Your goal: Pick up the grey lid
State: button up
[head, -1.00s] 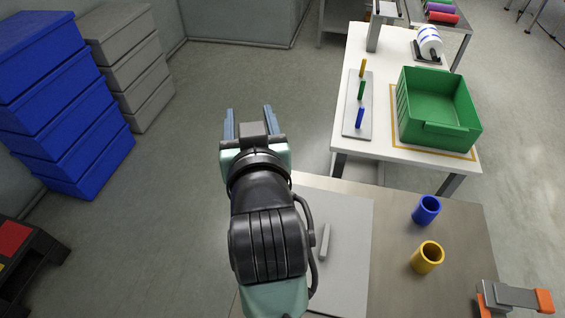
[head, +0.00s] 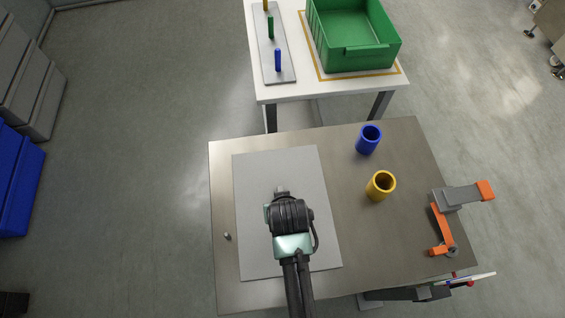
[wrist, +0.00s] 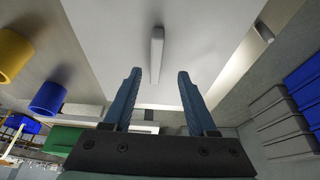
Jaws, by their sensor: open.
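The grey lid (head: 255,185) is a flat, light grey rectangular plate lying on the left part of the metal table. It fills much of the wrist view (wrist: 110,40), where a pale bar handle (wrist: 156,50) stands out at its middle. My gripper (wrist: 160,72) is open and empty over the lid. In the wrist view the near end of the handle shows between the two blue fingertips; I cannot tell how far the tips are from it. In the head view my arm covers the handle and the fingers.
On the metal table (head: 345,240), a blue cup (head: 369,140) and a yellow cup (head: 381,186) stand right of the lid. An orange and grey clamp-like device (head: 445,230) sits at the right edge. A small knob (head: 227,236) lies left. A green bin (head: 350,45) stands on the white table behind.

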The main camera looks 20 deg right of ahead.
jog(key=shift+d+x, duration=0.2)
jog(key=shift+x, duration=0.95)
jog(key=shift+d+x, duration=0.15)
jog(key=shift+x, duration=1.05)
jog(key=shift+w+f, duration=0.25)
jog(key=shift+f, duration=0.05)
jog(key=shift+f, duration=0.25)
grip_shut()
